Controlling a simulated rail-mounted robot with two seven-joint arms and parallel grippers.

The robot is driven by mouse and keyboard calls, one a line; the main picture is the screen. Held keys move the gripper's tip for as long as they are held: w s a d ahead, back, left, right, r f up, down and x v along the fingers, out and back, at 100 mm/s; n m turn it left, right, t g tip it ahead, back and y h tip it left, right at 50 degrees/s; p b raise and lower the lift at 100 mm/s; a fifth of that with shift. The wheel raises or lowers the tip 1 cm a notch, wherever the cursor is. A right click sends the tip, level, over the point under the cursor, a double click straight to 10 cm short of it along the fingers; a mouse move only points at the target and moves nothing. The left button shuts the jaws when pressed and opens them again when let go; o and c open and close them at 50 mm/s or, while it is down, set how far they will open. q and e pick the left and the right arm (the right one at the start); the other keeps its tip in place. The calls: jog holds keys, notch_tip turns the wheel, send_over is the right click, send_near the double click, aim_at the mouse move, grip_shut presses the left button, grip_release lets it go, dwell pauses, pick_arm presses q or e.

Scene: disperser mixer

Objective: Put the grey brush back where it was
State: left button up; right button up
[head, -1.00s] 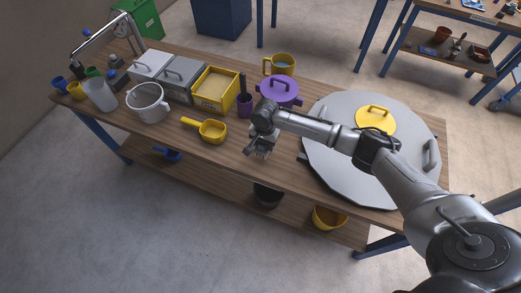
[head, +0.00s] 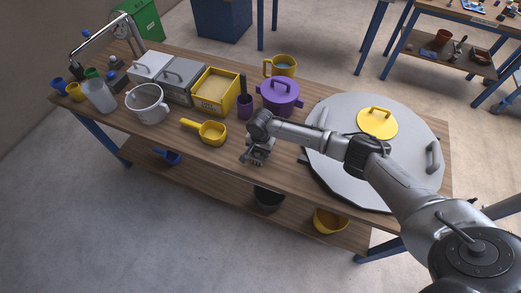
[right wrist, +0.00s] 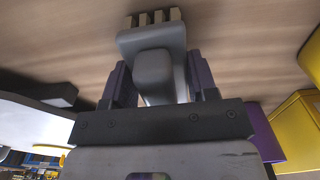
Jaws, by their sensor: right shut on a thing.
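My right gripper (head: 257,158) is shut on the grey brush (right wrist: 155,72). In the right wrist view the brush's grey body sits between the two purple-grey fingers, with short pale bristles at its upper end, towards the wooden surface. I cannot tell whether the bristles touch it. In the head view the gripper is over the front part of the wooden table (head: 220,165), right of the yellow ladle-like pan; the brush is too small to make out there. My left gripper is not in view.
Left of my gripper is a yellow pan (head: 211,132). A large grey disc (head: 340,120) with a yellow lid (head: 377,124) lies right, partly under my arm. The front strip of table is clear.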

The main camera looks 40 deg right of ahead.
jog(key=shift+f, duration=0.15)
jog(key=o, duration=0.8)
jog(key=shift+o, duration=0.2)
notch_tip(320, 180, up, 11)
jog(key=shift+f+p, duration=0.1)
jog(key=shift+p, duration=1.05)
jog(key=shift+r, duration=0.75)
